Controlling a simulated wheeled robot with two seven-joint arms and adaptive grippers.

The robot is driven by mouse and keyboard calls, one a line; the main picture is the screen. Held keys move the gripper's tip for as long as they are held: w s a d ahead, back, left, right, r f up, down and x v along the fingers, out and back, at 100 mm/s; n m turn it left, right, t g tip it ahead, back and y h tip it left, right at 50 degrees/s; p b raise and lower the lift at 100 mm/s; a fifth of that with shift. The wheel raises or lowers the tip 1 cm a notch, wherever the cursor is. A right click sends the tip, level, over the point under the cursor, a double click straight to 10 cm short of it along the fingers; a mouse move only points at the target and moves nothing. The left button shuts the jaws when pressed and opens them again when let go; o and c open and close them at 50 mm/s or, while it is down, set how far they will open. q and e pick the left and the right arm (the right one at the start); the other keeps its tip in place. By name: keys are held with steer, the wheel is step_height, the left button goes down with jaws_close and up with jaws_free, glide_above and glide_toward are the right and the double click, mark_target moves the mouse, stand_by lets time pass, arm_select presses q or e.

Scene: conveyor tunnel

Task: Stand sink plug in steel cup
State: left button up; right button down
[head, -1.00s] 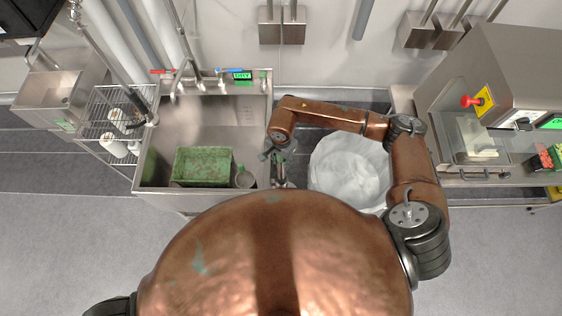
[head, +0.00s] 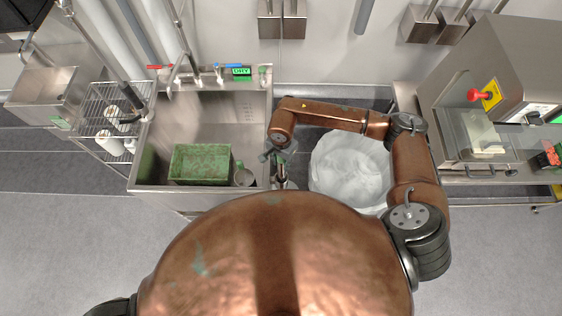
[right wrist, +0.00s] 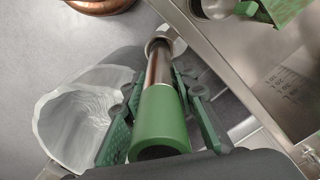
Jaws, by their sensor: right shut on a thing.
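My right gripper (head: 281,177) is beside the right wall of the sink, low and partly hidden behind my body. In the right wrist view its green-padded fingers (right wrist: 160,100) are shut on the sink plug (right wrist: 160,112), a steel tube with a green sleeve at the near end and a wider steel ring at the far end. The steel cup (head: 245,178) stands in the sink at the front right corner, left of the gripper. Part of the cup also shows at the top of the right wrist view (right wrist: 214,8). My left gripper is out of view.
A green bin (head: 201,164) sits in the sink (head: 225,115), left of the cup. The sink's right rim lies between the gripper and the cup. A white-lined waste bin (head: 345,170) stands right of the gripper. A steel machine (head: 500,80) is farther right.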

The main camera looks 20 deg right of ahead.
mark_target(282, 169)
steer(key=shift+f+b, duration=2.5)
steer(key=shift+f, duration=0.4)
steer(key=shift+r, duration=0.2)
steer(key=c, duration=1.5)
jaws_free()
step_height(282, 169, up, 12)
